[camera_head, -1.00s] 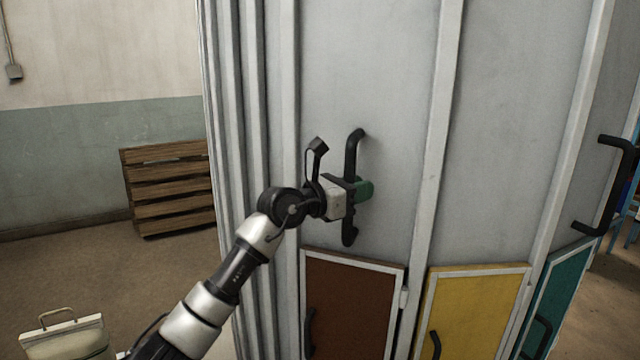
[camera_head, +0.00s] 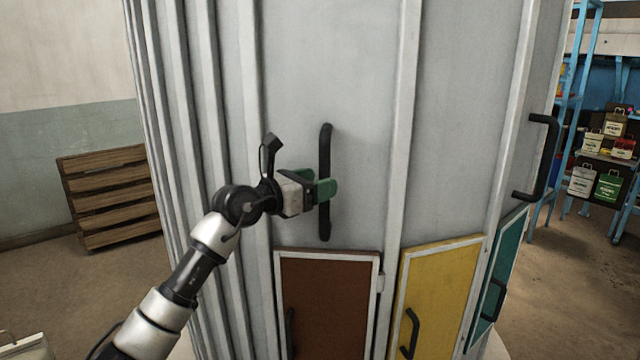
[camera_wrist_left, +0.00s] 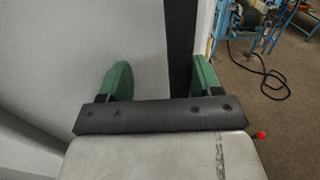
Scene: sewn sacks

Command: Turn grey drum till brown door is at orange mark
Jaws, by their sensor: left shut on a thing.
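The grey drum (camera_head: 335,80) fills the middle of the head view, with upright ribs and black handles. The brown door (camera_head: 328,300) is low on its side, below the handle that I hold. My left gripper (camera_head: 322,188), with green fingers, is shut on this upright black handle (camera_head: 325,145) near its middle. In the left wrist view the dark handle (camera_wrist_left: 180,45) stands between the two green fingers of the left gripper (camera_wrist_left: 160,78). No orange mark shows in these frames. My right gripper is out of view.
A yellow door (camera_head: 440,295) and a teal door (camera_head: 497,275) sit right of the brown one. Another black handle (camera_head: 540,155) is at the right. A wooden crate (camera_head: 108,200) stands at the left wall. Blue shelves (camera_head: 565,100) with small sacks stand at the right.

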